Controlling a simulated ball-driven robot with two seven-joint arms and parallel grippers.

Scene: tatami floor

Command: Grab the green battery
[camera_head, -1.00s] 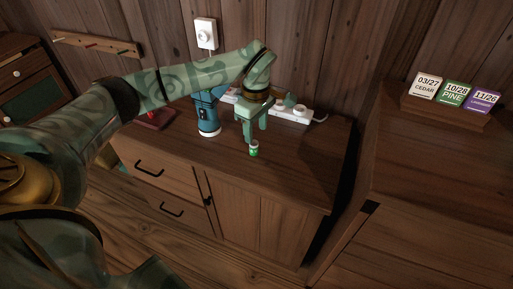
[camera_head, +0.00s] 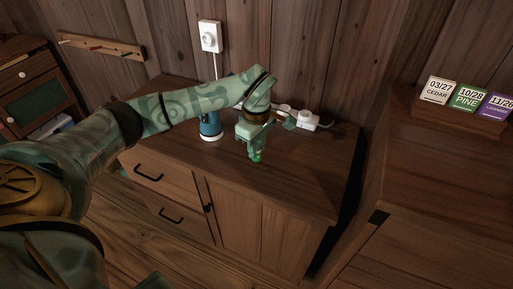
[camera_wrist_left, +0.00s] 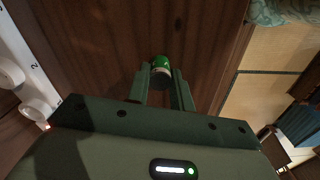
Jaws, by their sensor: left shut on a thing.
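The green battery (camera_wrist_left: 160,66) is a small cylinder with a green body and a pale band. In the left wrist view it sits between the fingertips of my left gripper (camera_wrist_left: 161,76), which is shut on it. In the head view my left gripper (camera_head: 256,155) is over the cabinet top, and the battery (camera_head: 257,157) shows only as a small green bit at the fingertips. I cannot tell whether the battery still touches the wood. My right gripper is not in view.
A white power strip (camera_head: 309,121) lies at the back of the wooden cabinet top (camera_head: 300,175). Date blocks (camera_head: 467,97) stand on the right cabinet. The cabinet top's front right is clear.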

